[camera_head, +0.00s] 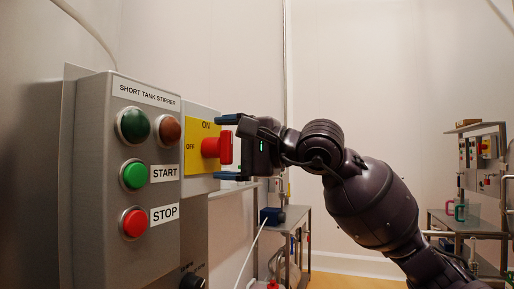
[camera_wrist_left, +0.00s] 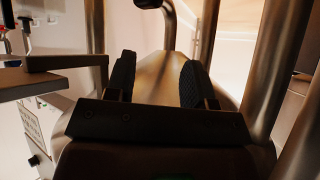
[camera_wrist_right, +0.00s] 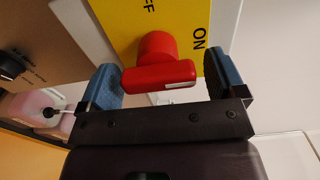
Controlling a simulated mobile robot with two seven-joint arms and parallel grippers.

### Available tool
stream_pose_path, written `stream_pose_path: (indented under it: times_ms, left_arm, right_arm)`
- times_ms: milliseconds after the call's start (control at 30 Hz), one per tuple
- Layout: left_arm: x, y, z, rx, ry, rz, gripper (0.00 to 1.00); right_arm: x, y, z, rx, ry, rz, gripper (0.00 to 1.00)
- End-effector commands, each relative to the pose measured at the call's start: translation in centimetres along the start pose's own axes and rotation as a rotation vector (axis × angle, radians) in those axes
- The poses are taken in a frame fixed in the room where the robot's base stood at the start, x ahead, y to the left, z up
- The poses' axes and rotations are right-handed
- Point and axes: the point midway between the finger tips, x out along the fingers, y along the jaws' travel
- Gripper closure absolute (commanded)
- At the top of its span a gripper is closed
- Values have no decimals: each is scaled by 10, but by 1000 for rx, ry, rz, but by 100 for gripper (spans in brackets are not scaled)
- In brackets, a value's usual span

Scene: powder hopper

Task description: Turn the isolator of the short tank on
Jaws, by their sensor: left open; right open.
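The isolator is a red rotary handle (camera_head: 222,148) on a yellow plate (camera_head: 203,133) marked ON and OFF, on the side of the short tank stirrer box (camera_head: 127,170). In the right wrist view the red handle (camera_wrist_right: 160,76) lies between the open fingers, its bar running across from one finger towards the other. My right gripper (camera_head: 230,148) is open around the handle; I cannot tell whether a finger touches it.
The box carries a green START button (camera_head: 134,175), a red STOP button (camera_head: 133,223) and two lamps. A grey trolley (camera_head: 298,222) stands behind, and a bench with another panel (camera_head: 484,150) is at the right. Metal pipes (camera_wrist_left: 205,40) surround my left gripper.

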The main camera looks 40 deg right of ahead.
Motion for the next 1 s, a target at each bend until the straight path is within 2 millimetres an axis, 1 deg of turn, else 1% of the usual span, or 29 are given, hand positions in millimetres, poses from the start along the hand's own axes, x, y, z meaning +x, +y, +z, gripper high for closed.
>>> stream_pose_path:
  times_ms: [300,600,800,1000]
  left_arm:
    - [0,-1,1,5,-1,1,51]
    - [0,-1,0,5,0,1,51]
    - [0,0,-1,3,1,1,51]
    - [0,1,-1,-3,2,0,51]
  right_arm:
    - [-44,2,0,-1,2,4,11]
    - [-78,0,0,0,1,1,11]
    - [-92,0,1,0,0,0,11]
    - [-95,0,1,-1,0,1,11]
